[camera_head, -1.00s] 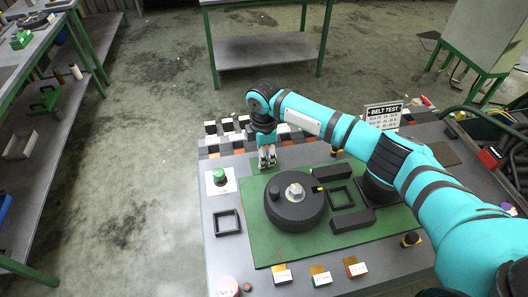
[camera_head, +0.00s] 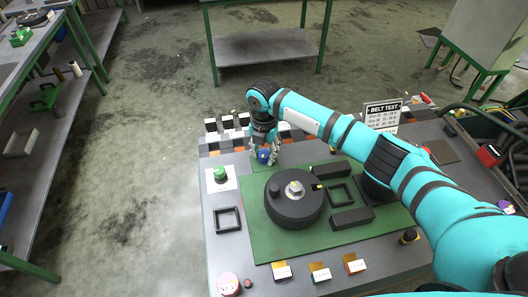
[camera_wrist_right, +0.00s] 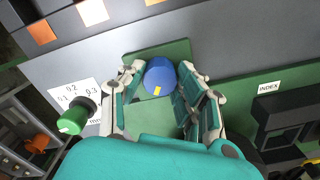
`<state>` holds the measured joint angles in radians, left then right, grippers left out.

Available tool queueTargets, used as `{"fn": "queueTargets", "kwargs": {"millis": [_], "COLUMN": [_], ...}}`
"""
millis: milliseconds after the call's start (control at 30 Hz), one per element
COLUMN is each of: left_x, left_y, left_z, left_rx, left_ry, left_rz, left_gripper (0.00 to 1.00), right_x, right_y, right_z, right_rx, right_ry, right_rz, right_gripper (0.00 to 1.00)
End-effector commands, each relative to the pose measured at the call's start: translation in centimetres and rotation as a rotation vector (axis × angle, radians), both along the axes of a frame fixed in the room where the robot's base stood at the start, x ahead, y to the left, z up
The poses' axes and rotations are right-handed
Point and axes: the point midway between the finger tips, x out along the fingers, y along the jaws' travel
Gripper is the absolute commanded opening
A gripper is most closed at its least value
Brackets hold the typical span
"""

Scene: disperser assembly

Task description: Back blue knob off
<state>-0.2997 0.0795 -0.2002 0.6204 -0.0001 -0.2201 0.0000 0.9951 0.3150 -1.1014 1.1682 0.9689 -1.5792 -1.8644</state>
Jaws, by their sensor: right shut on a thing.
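The blue knob (camera_head: 264,156) sits between the fingers of my right gripper (camera_head: 262,154), at the back left edge of the green mat. In the right wrist view the knob (camera_wrist_right: 160,72) is a round blue cap with a small yellow mark. The fingers of my right gripper (camera_wrist_right: 160,88) are shut on it from both sides. The fingers hide its underside, and I cannot tell whether it is seated or lifted. My left gripper is not in view.
A green knob (camera_head: 219,173) stands on a white scale card, left of the gripper. A black round housing (camera_head: 294,206) stands on the green mat (camera_head: 290,247). A black square frame (camera_head: 228,221) lies at the left. A belt test sign (camera_head: 382,116) stands at the back right.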

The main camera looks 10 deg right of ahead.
Motion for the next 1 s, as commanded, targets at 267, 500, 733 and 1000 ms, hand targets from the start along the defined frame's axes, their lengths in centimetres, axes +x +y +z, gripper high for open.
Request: {"fn": "queueTargets", "kwargs": {"millis": [267,500,733,1000], "left_x": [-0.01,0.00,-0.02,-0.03], "left_y": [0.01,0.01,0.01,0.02], "left_z": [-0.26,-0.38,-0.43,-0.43], "left_rx": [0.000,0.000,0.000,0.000], "left_ry": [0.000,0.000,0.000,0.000], "left_rz": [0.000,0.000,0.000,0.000], "left_gripper": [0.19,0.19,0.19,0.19], "right_x": [0.03,0.04,0.04,0.04], "right_y": [0.04,0.05,0.05,0.05], "right_z": [0.03,0.06,0.08,0.10], "right_rx": [0.002,0.001,0.001,0.001], "right_ry": [-0.001,-0.002,-0.002,-0.002], "right_rz": [0.213,0.327,0.374,0.382], "right_gripper": [0.01,0.01,0.01,0.01]}}
